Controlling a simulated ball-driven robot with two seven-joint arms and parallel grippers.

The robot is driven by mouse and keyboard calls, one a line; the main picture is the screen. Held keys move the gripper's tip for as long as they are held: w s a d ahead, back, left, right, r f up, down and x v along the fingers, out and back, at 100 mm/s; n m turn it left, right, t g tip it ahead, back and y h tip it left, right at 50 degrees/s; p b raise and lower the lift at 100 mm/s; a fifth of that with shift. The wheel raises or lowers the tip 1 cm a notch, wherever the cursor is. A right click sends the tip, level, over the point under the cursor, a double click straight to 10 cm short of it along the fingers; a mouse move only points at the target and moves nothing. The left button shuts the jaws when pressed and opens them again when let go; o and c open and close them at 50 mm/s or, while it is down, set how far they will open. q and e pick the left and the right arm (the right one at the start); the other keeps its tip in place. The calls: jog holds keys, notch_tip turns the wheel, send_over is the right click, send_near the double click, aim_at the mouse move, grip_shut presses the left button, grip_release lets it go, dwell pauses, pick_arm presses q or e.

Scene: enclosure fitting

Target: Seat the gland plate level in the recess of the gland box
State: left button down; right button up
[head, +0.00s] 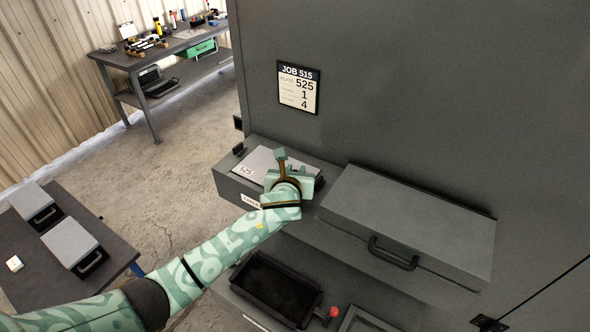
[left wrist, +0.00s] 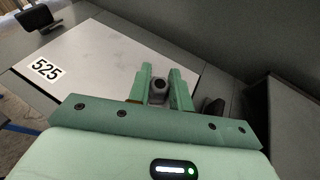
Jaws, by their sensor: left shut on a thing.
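The gland plate (head: 255,160) is a light grey panel with a "525" label. It lies over the top of the dark grey gland box (head: 232,187), and it also shows in the left wrist view (left wrist: 108,58). My left gripper (head: 287,172) is over the plate's right part. In the left wrist view my left gripper's fingers (left wrist: 161,88) are shut on the plate's grey, round-ended handle (left wrist: 158,90). The arm and hand hide the plate's near right corner. I cannot tell whether the plate is level or down in the recess. My right gripper is not in view.
A job card (head: 298,88) reading 515, 525, 1, 4 hangs on the tall cabinet wall. A lidded grey case (head: 410,215) stands close on the right. A black open bin (head: 275,288) is below. Two handled grey blocks (head: 70,242) lie on the left table.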

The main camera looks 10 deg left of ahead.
pick_arm(q)
jog(key=c, duration=1.2)
grip_release()
